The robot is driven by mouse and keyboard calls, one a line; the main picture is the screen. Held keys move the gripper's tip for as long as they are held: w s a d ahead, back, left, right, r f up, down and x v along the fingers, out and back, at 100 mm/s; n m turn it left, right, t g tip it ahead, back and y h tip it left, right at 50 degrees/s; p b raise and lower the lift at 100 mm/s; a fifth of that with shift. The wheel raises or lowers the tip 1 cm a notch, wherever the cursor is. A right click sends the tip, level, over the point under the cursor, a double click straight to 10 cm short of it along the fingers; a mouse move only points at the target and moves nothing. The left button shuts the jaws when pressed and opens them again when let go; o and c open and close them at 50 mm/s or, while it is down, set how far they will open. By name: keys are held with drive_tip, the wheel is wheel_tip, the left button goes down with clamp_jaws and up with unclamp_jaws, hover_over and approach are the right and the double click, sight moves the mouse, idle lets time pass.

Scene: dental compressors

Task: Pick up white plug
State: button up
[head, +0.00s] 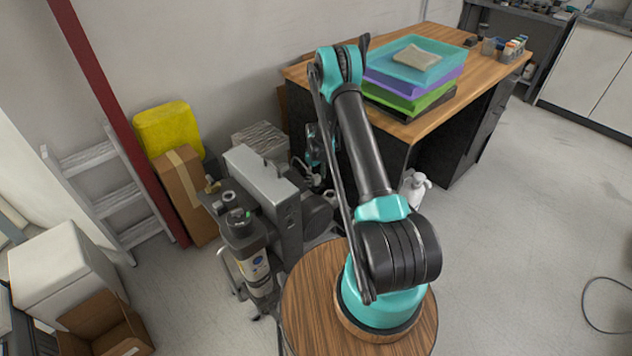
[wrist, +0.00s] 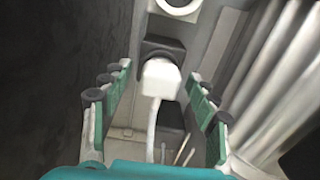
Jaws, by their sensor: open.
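The white plug (wrist: 160,78) shows in the wrist view, with a white cord (wrist: 151,125) running down from it. It sits against a dark block (wrist: 161,47) on a pale grey surface. My gripper (wrist: 157,78) is open, with one green-padded finger on each side of the plug and a visible gap to both. I cannot tell how far the fingertips are from it in depth.
The grey compressor unit (head: 262,186) stands close to my gripper. A wooden desk (head: 433,122) with stacked coloured trays (head: 413,75) is to the right. A white bottle (head: 413,190) is near the desk. Ribbed metal (wrist: 275,75) lies right of my gripper. Open floor (head: 520,240) extends right.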

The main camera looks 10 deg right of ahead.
drive_tip(key=c, duration=1.2)
drive_tip(key=shift+r, duration=0.1)
drive_tip(key=shift+c, duration=0.2)
